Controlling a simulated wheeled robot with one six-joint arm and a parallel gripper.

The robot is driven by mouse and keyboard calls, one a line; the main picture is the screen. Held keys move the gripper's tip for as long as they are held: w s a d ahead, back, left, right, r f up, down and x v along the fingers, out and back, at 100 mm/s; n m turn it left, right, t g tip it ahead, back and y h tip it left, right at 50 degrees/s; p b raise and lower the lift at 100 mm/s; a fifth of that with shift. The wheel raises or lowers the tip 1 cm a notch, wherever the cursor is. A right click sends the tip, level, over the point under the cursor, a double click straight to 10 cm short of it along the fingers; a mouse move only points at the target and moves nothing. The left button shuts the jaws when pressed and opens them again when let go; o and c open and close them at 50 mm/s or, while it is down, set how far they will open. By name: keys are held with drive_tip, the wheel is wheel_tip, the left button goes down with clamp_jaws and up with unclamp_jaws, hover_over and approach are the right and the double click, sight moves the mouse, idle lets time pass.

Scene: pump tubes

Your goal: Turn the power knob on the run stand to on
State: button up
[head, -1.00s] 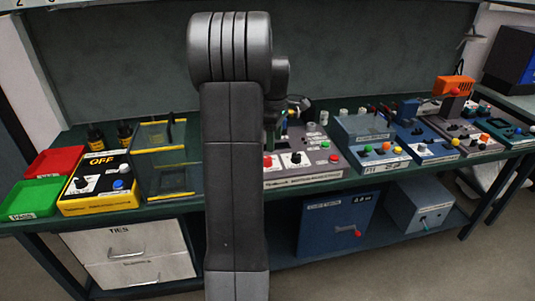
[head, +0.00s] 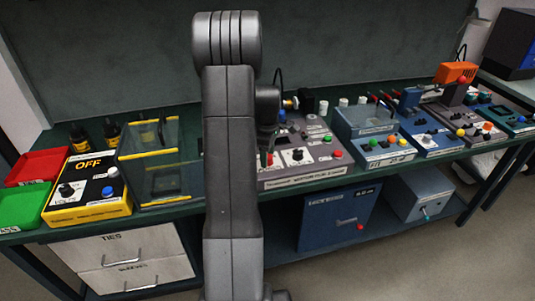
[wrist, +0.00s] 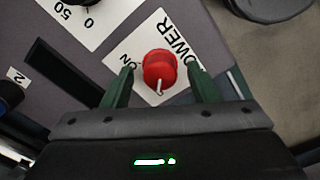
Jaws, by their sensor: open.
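In the wrist view a red power knob (wrist: 158,68) stands on a white label marked POWER, with ON printed at its left. Its white pointer line points toward the bottom of the picture, not at ON. My gripper (wrist: 159,76) is open, with one green finger on each side of the knob; I cannot tell whether either touches it. In the head view the grey stand (head: 318,165) is mid-bench, with a red knob (head: 268,159) at its front left. My arm hides part of the stand and most of my gripper there.
A yellow and black box (head: 90,190) showing OFF and a clear-walled guard (head: 160,165) stand left of my arm. Red and green trays (head: 38,167) are at far left. Blue control units (head: 380,145) stand to the right. Two boxes sit on the lower shelf.

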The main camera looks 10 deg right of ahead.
drive_tip(key=c, duration=1)
drive_tip(key=shift+m, duration=0.3)
drive_tip(key=m, duration=0.3)
drive_tip(key=shift+m, duration=0.4)
drive_tip(key=m, duration=0.4)
drive_tip(key=shift+m+b, duration=0.3)
drive_tip(key=shift+b, duration=0.1)
drive_tip(key=m, duration=0.4)
drive_tip(key=shift+m, duration=2.4)
